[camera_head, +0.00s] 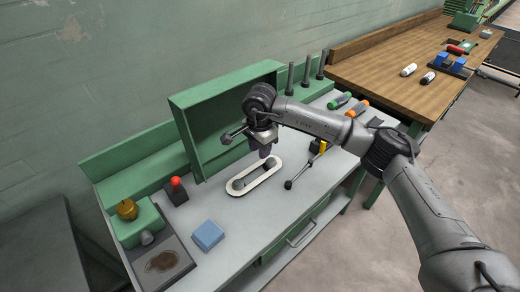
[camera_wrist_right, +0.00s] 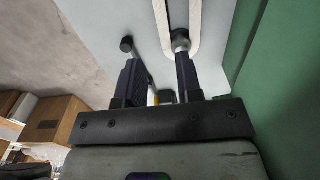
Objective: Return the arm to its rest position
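My right arm (camera_head: 320,121) reaches in from the right in the head view. Its gripper (camera_head: 265,151) points down over the grey bench, close to the far end of a pale oval belt loop (camera_head: 242,187) around two dark pulleys. In the right wrist view the two dark fingers (camera_wrist_right: 157,62) stand apart with nothing held between them. The pale loop (camera_wrist_right: 196,25) and a round pulley end (camera_wrist_right: 180,38) show just beyond one fingertip; I cannot tell whether they touch. My left gripper is not in view.
A green open housing (camera_head: 187,135) stands close behind the gripper. A lever with a dark knob (camera_head: 289,184) is to the right of the loop. A red button (camera_head: 176,182), blue block (camera_head: 208,235) and screwdrivers (camera_head: 340,101) are on the bench (camera_head: 240,262). A wooden table (camera_head: 375,62) stands beyond.

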